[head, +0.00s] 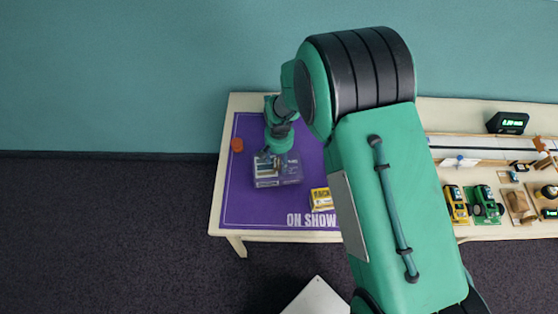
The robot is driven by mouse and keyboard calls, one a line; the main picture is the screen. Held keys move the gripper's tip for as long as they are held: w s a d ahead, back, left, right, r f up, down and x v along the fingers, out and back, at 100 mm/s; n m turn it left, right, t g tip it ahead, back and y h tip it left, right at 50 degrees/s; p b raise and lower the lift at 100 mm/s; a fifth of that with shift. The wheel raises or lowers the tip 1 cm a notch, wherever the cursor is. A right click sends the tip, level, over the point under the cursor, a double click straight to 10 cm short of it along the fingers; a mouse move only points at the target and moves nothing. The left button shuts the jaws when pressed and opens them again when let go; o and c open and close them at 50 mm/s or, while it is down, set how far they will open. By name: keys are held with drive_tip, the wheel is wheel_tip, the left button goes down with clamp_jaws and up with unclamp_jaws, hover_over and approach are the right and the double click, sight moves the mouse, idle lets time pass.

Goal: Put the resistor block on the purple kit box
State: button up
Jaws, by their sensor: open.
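In the head view, a purple box (289,178) with pale printing lies on the purple mat (240,195), which is marked "ON SHOW"; it appears to be the purple kit box. My gripper (267,157) is open and points down at the box's upper left part. Small pale and dark shapes show around the fingertips, too small to tell whether they are the box's print or a separate thing. I cannot pick out the resistor block with certainty. My arm hides part of the mat and table to the right.
An orange-red round piece (237,145) sits on the mat at left. A yellow box (322,198) lies right of the purple box, close to my arm. Toy vehicles (456,205), small blocks and a dark display (507,123) stand on the table's right side. The mat's lower left is clear.

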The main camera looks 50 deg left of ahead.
sight(279, 161)
wheel_tip(279, 161, up, 11)
drive_tip(key=shift+p, duration=0.4)
idle(0.6)
idle(0.4)
